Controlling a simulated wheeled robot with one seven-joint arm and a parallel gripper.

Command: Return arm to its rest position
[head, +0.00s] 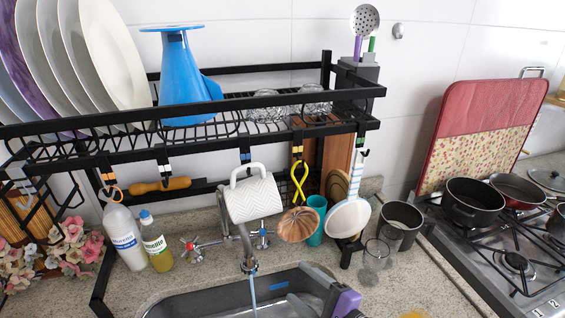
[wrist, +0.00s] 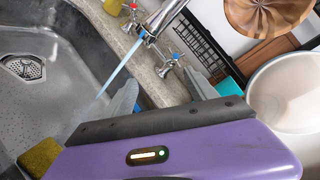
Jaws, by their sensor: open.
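My gripper (head: 312,290) shows at the bottom of the head view, a purple and grey hand over the right part of the metal sink (head: 200,309). In the wrist view my gripper (wrist: 162,94) has its two grey fingers spread apart, with nothing seen between them. The purple hand body fills the bottom of that view. The fingers are near the sink's back edge, in front of the faucet (wrist: 146,36), which runs a stream of water. The rest of my arm is out of view.
A black rack (head: 200,145) spans the sink, holding plates, a blue pitcher (head: 182,80) and hanging utensils. A white mug (head: 253,197) hangs near the faucet. Glasses (head: 376,253) and a stove (head: 500,245) with pots stand right. A yellow sponge (wrist: 40,156) lies near the hand.

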